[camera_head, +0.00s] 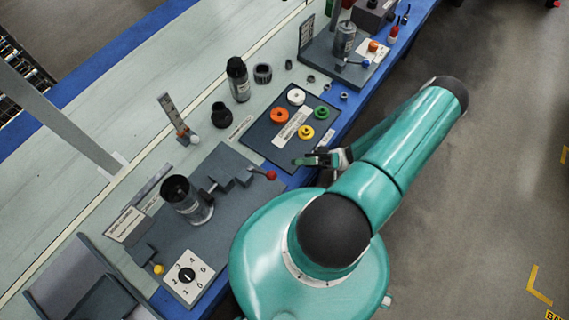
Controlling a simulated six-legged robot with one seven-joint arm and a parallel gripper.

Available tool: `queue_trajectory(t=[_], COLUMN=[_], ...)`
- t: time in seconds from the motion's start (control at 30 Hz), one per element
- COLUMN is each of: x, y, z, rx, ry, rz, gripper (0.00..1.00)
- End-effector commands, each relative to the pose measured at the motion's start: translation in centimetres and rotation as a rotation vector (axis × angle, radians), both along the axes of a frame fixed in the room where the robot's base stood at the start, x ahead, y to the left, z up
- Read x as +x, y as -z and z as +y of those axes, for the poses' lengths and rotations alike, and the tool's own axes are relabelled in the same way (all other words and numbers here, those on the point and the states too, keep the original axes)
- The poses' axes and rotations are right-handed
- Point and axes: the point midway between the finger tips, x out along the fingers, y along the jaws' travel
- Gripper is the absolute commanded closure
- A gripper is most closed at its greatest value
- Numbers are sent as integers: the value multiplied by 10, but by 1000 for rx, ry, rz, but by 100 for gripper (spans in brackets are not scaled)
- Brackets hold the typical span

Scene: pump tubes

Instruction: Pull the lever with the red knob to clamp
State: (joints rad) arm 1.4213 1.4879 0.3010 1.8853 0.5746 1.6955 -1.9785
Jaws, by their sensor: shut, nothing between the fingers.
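The lever's red knob (271,175) sits at the right end of a short dark lever arm (259,171) on a grey fixture plate (228,161). A clamp block (222,182) stands to the left of the lever. A dark cylindrical pump body (186,199) stands upright in the fixture, left of the clamp; whether the clamp touches it is unclear. My gripper (298,162) is shut and empty, above and to the right of the red knob, near the table's front edge. It is apart from the knob. My teal arm hides part of the table edge.
A dark tray (262,145) with orange, white, green and yellow rings lies just beyond my gripper. A selector dial (187,275) is on the fixture's near left. Black cylinders (238,78) stand farther back. A second fixture (322,58) is at the top. Floor at right is open.

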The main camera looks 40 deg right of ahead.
Motion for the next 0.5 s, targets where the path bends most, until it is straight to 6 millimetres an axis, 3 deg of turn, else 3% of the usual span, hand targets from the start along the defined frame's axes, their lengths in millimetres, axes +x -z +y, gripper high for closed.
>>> queue_trajectory(t=[0.23, 0.5], x=[-17, -24], y=[0, 0], z=[-50, -71], rx=[-2, 1], ry=[1, 0], rz=[0, 0], gripper=[100, 100])
